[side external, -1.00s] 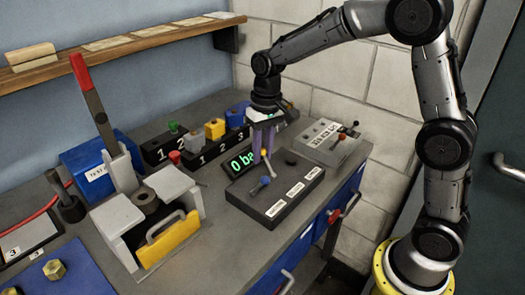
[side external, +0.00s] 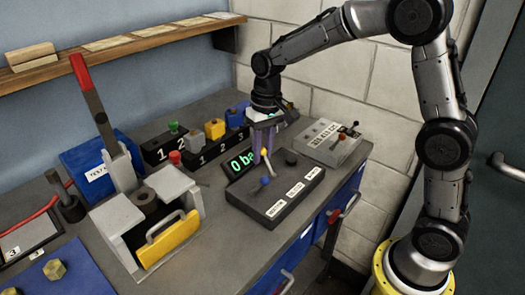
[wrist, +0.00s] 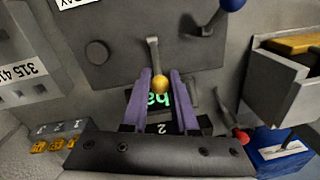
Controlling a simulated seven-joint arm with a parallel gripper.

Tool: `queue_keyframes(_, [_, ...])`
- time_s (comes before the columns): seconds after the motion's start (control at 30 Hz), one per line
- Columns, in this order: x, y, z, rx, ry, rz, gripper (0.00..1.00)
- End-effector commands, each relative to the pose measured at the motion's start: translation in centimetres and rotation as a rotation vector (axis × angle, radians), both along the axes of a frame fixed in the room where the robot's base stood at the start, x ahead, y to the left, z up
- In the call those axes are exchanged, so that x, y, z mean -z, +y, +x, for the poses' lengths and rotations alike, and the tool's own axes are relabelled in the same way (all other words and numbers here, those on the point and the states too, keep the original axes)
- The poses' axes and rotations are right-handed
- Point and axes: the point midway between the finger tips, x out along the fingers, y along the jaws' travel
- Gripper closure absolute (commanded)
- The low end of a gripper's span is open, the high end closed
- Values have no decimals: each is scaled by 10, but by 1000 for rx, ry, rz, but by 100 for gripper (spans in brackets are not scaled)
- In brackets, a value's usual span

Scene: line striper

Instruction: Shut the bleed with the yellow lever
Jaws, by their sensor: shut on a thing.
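The yellow lever (side external: 266,154) stands on the dark valve block (side external: 246,199), with a pale stem and a yellow ball knob. In the wrist view the yellow knob (wrist: 160,84) sits between the two purple fingers of my gripper (wrist: 160,74). My gripper (side external: 264,150) points down in the side view and is shut on the lever's knob. The lit display (side external: 240,163) behind the lever shows green characters starting with 0, partly hidden by the fingers.
A grey box with small levers (side external: 328,141) is to the right. Numbered black blocks (side external: 208,150) stand behind. A clamp with a red-tipped handle (side external: 95,105) is at left.

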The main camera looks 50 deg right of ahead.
Motion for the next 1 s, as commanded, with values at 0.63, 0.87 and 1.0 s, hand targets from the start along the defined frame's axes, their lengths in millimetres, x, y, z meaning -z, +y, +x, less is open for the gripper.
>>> queue_keyframes(0.63, [-10,0,-23,0,-320,-1,100])
queue_keyframes(0.87, [-12,0,-33,0,-476,-1,100])
queue_keyframes(1.0, [-11,0,-37,1,-537,-1,100])
